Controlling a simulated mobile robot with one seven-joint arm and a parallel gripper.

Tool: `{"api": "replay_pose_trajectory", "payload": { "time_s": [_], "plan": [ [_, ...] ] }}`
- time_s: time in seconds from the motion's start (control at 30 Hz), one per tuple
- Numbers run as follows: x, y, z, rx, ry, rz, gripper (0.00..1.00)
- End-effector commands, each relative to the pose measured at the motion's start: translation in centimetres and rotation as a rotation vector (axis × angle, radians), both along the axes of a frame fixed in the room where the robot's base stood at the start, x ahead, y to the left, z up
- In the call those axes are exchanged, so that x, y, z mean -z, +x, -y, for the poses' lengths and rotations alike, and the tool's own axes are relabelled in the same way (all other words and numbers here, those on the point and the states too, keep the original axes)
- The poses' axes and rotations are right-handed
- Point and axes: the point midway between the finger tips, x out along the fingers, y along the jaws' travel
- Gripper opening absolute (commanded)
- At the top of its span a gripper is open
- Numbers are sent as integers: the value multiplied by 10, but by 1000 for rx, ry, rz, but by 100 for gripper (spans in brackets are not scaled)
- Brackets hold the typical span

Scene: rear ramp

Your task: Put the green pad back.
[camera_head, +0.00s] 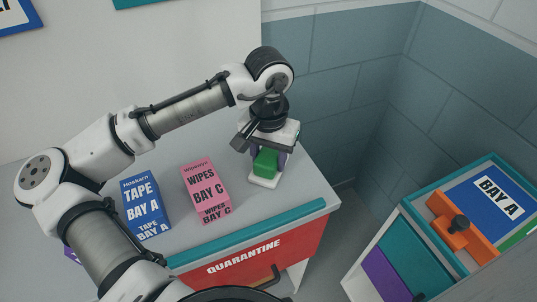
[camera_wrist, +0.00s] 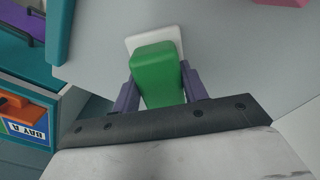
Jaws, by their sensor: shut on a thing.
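The green pad (camera_head: 265,162) is a green block at the far right part of the grey table. My gripper (camera_head: 268,152) points down and is shut on it. In the wrist view the pad (camera_wrist: 157,75) sits between the two purple fingers of my gripper (camera_wrist: 160,85). A white square piece (camera_head: 263,181) shows under the pad, and its edge also shows in the wrist view (camera_wrist: 143,39). I cannot tell whether the pad rests on the white piece or hangs just above it.
A blue TAPE BAY A box (camera_head: 143,200) and a pink WIPES BAY C box (camera_head: 205,183) stand left of my gripper on the table (camera_head: 235,222). A red QUARANTINE front is below. A teal-edged cabinet (camera_head: 405,215) with an orange piece (camera_head: 462,228) stands right, across a floor gap.

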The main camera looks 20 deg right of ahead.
Motion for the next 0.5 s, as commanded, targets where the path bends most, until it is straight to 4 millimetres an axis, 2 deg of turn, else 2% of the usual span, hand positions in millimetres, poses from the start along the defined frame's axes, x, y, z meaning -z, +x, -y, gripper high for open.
{"api": "replay_pose_trajectory", "payload": {
  "time_s": [0.33, 0.37, 0.5],
  "plan": [
    [4, 0, 0, 0, -1, -1, 18],
    [3, 0, 0, 0, 0, 0, 47],
    [3, 0, 0, 0, 0, 0, 65]
  ]
}}
